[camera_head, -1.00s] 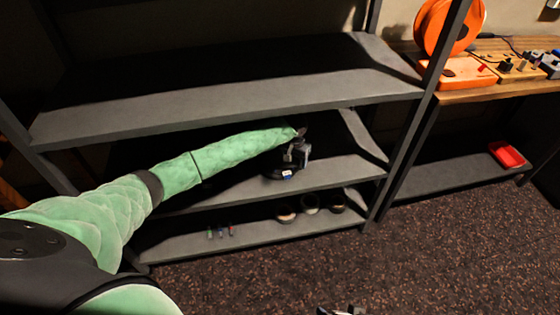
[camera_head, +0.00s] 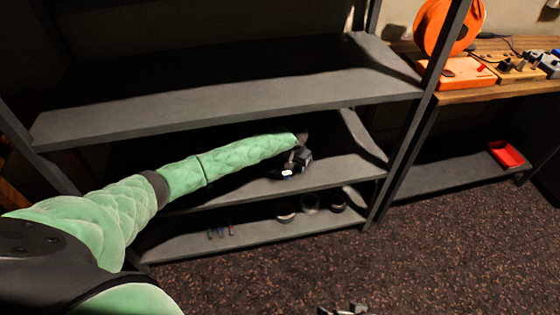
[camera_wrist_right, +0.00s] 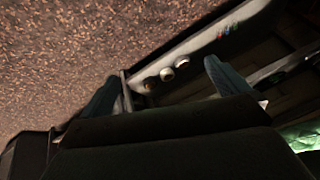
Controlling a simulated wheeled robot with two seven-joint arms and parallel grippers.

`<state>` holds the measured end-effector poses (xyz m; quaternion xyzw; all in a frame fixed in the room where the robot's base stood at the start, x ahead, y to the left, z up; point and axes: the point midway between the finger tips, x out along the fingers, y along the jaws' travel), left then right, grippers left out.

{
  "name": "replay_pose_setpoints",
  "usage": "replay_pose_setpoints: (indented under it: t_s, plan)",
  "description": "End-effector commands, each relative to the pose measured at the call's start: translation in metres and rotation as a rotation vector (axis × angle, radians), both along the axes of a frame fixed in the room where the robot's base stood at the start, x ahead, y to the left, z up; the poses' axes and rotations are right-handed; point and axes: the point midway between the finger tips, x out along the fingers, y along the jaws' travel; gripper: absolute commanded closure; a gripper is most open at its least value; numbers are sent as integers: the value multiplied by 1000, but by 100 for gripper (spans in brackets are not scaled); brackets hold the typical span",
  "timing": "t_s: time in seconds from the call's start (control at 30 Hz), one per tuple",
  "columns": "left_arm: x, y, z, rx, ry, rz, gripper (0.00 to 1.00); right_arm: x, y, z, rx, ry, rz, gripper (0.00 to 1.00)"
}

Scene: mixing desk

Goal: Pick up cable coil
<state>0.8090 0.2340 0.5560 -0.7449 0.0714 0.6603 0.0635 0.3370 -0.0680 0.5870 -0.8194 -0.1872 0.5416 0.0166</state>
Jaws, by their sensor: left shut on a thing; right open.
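The cable coil (camera_head: 287,174) is a small dark thing with a white label. It is at the middle shelf, toward its right part, in the head view. My left gripper (camera_head: 298,163) reaches into the shelf from the left and is shut on the coil. The gripper and shadow hide much of the coil, and I cannot tell whether it touches the shelf board. My right gripper (camera_head: 342,310) barely shows at the bottom edge. In the right wrist view its two fingers (camera_wrist_right: 165,88) are spread apart with nothing between them.
The dark shelf unit has an upper board (camera_head: 230,100) close above my left arm. Several tape rolls (camera_head: 310,203) and small coloured items (camera_head: 220,232) are on the bottom shelf.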

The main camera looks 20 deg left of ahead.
Motion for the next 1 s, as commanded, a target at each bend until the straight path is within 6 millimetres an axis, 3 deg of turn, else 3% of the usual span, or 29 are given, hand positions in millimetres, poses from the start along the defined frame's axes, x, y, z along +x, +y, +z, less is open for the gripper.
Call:
replay_pose_setpoints:
  t_s: [0.27,0.57,0.77,1.0]
  plan:
    - [1,0,3,0,-2,0,100,1,0,0,1,-3,-1,0]
    - [1,0,35,-2,-3,0,100,5,1,-12,5,-21,-7,0]
    - [-28,-20,35,-2,-1,-2,100,6,3,-30,6,-24,-10,0]
    - [-77,-53,35,-3,0,-3,100,9,5,-47,10,-41,-17,0]
